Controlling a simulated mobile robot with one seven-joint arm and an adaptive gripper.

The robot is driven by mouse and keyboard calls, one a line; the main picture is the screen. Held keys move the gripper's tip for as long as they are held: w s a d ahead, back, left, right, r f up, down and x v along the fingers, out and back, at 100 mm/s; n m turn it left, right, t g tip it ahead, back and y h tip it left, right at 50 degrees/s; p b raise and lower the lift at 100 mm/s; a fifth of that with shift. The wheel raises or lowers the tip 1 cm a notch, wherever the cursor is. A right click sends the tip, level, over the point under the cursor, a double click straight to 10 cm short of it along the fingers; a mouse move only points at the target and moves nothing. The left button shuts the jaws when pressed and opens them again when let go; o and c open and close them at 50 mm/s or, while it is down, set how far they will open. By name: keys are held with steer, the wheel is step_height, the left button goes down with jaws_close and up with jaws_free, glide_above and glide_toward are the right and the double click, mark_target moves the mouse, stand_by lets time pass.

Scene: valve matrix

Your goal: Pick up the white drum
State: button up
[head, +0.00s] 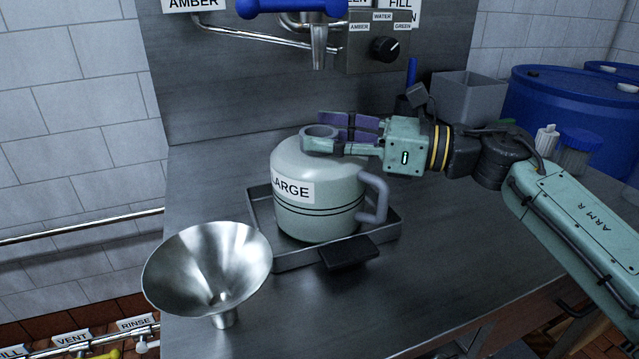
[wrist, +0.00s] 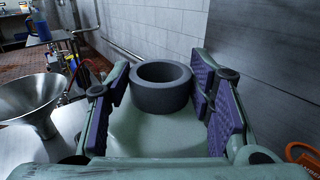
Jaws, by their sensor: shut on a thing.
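The white drum (head: 321,200) is a pale, rounded vessel with a "LARGE" label, dark bands and a grey side handle. It stands upright in a shallow metal tray (head: 297,260) under the tap. My gripper (head: 322,134) reaches in from the right at the drum's top, with its purple-padded fingers on either side of the grey neck ring. In the wrist view the drum's grey neck (wrist: 161,88) sits between the two fingers. The right pad lies against or very near the neck; contact on the left is hard to tell.
A metal funnel (head: 207,268) stands on the bench left of the drum. The tap (head: 318,45) hangs above the drum. A grey bin (head: 468,98) and blue barrels (head: 560,105) are at the back right. The bench front (head: 330,318) is clear.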

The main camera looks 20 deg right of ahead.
jaws_close()
steer(key=shift+r, duration=0.15)
steer(key=shift+w+r, duration=0.1)
steer(key=shift+r, duration=0.05)
